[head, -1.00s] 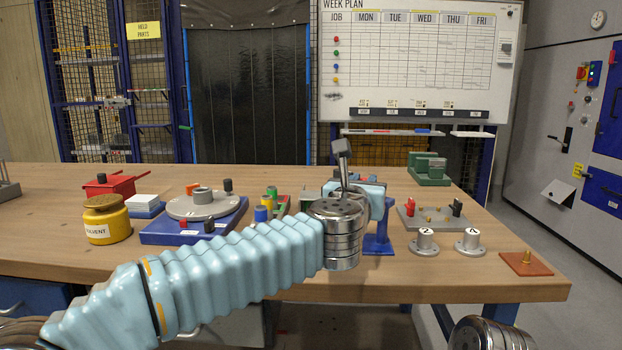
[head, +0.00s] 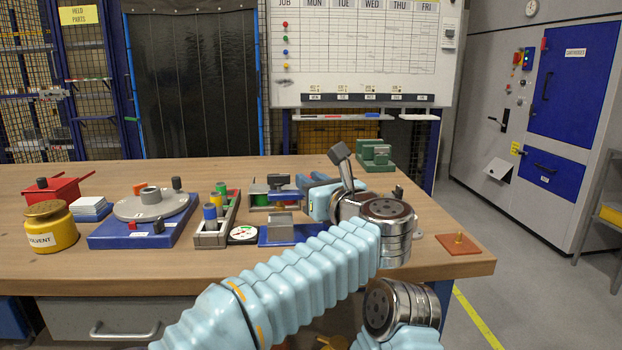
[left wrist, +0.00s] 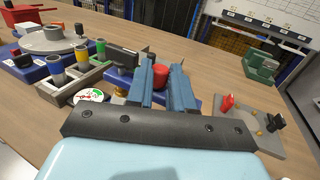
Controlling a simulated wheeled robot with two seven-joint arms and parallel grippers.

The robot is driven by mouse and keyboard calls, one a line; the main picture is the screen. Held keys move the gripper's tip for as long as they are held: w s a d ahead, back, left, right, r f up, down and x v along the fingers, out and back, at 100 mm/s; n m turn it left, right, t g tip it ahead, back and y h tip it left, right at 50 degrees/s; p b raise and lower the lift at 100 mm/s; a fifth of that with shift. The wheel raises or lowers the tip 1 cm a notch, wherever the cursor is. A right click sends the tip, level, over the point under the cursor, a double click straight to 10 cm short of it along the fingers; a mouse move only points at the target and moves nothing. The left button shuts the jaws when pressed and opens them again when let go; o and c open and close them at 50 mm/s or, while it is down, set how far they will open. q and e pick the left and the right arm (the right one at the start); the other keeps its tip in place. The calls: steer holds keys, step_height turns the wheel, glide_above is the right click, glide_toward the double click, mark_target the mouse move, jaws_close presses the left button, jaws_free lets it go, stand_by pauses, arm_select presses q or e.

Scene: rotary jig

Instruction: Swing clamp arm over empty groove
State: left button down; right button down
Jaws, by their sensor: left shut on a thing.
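The left gripper (head: 283,188) reaches in from the right over a fixture with a blue base (head: 305,235) and a grey block (head: 279,227). In the left wrist view its two blue fingers (left wrist: 163,68) are on either side of a red knob (left wrist: 160,77), shut on it. A dark block (left wrist: 122,57) stands just left of the fingers. The hand and fingers cover much of the fixture, so the clamp arm under the knob and the grooves cannot be made out clearly. My right gripper is not in view.
A grey disc (head: 150,208) on a blue base, a tray of coloured cylinders (head: 211,235) and a yellow solvent jar (head: 50,232) stand left. A plate with red and black posts (left wrist: 235,117) is right of the gripper. A brown plate (head: 458,245) lies at the right edge.

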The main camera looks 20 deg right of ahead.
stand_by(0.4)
arm_select(q)
steer(key=c, duration=1.3)
jaws_free()
steer(key=s+b, duration=0.1)
steer(key=s, duration=0.3)
steer(key=s+d+b, duration=0.1)
steer(key=s, duration=0.4)
steer(key=s+b, duration=0.1)
steer(key=s, duration=0.3)
steer(key=shift+s+d, duration=0.4)
